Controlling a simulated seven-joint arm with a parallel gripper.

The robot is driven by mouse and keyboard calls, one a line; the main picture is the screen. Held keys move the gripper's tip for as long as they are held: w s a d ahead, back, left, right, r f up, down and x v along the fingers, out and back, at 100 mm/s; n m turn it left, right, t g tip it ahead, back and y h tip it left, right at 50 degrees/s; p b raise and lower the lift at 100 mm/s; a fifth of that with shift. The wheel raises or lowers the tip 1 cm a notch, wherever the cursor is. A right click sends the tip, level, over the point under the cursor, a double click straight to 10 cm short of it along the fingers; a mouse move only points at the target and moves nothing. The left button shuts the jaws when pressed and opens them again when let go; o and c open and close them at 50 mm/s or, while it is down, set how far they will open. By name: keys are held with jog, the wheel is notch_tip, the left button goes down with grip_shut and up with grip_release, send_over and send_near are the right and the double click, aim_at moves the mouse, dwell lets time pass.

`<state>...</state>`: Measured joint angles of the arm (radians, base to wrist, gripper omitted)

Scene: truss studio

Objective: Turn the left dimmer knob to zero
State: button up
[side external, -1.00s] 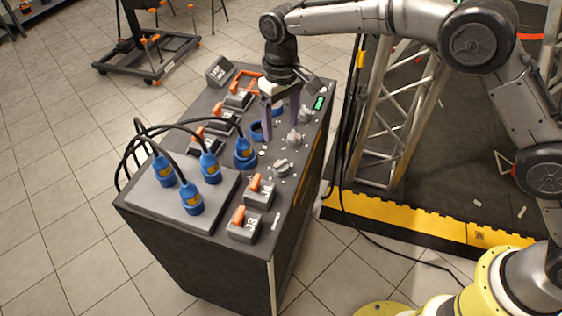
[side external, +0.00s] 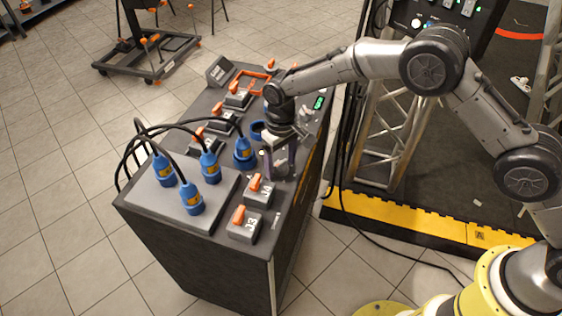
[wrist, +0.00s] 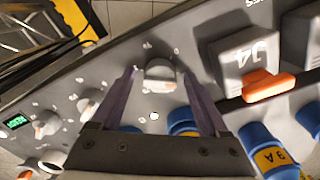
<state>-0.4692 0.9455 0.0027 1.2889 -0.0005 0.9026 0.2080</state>
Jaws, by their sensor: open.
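A light grey dimmer knob (wrist: 159,76) at the end of the knob row beside the J4 box shows in the wrist view, with white marks around it. My gripper (wrist: 159,71) is open, with one finger on each side of this knob in that view; contact cannot be told. In the side view my gripper (side external: 280,174) points down over the console's right side and hides this knob. Two more knobs (wrist: 88,104) (wrist: 47,124) lie to the left in the wrist view, outside the fingers.
The J4 box (wrist: 238,55) with its orange lever (wrist: 268,87) stands close to the right finger in the wrist view. Blue plugs (side external: 209,168) with black cables stand on the console (side external: 150,230). A truss (side external: 385,150) stands to the right.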

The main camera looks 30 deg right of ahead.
jog(key=shift+c, duration=0.3)
grip_shut()
jog(key=shift+n, duration=0.4)
jog(key=n, duration=0.5)
jog(key=shift+n, duration=0.3)
jog(key=n, duration=0.5)
jog(key=shift+n, duration=0.4)
jog(key=shift+o, duration=0.3)
grip_release()
